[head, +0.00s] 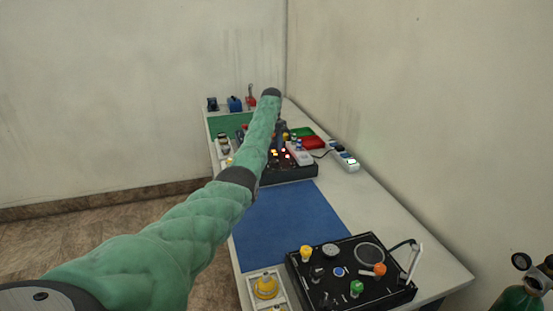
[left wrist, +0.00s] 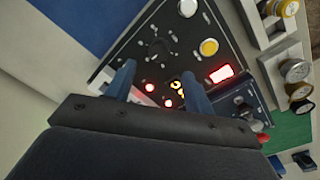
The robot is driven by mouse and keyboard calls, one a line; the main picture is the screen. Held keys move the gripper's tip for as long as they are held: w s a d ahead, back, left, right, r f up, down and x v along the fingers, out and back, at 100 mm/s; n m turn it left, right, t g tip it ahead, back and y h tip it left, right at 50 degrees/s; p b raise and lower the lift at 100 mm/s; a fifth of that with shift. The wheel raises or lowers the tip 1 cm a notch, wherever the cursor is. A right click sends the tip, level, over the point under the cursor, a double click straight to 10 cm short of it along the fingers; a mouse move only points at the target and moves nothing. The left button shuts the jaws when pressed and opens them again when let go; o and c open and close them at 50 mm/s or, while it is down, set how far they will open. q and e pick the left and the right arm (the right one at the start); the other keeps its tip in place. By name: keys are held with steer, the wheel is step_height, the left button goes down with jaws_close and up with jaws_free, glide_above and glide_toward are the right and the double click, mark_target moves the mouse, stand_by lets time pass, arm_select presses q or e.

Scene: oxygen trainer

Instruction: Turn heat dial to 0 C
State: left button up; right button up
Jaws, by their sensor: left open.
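A black control panel (left wrist: 135,50) fills the middle of the left wrist view; in the head view the panel (head: 292,173) stands at the far part of the table, partly behind my left arm. A dark round dial (left wrist: 159,48) with pale marks around it sits on the panel; its label is too small to read, so I cannot tell whether it is the heat dial. My left gripper (left wrist: 158,88) is open above the panel, with its blue fingers apart and small lit lamps showing between them. The dial lies beyond the fingertips. My right gripper is not in view.
The panel also has a yellow button (left wrist: 208,47), a white knob (left wrist: 187,7) and a lit red display (left wrist: 221,73). Gauges (left wrist: 290,70) stand beside it. A blue mat (head: 285,222) lies clear between this panel and a nearer black panel (head: 350,275) with knobs.

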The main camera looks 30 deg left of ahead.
mark_target(275, 161)
arm_select(q)
steer(key=shift+w+d+f+p, duration=0.15)
steer(key=shift+f+p, duration=0.45)
steer(key=shift+f, duration=1.35)
steer(key=shift+s+d+f+p, duration=0.15)
steer(key=shift+f+p, duration=0.45)
steer(key=shift+f, duration=1.35)
steer(key=shift+w, duration=0.1)
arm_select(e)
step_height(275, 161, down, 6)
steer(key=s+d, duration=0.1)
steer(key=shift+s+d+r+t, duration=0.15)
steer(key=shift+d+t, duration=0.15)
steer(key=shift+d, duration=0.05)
arm_select(q)
steer(key=shift+c, duration=0.2)
steer(key=c, duration=0.9)
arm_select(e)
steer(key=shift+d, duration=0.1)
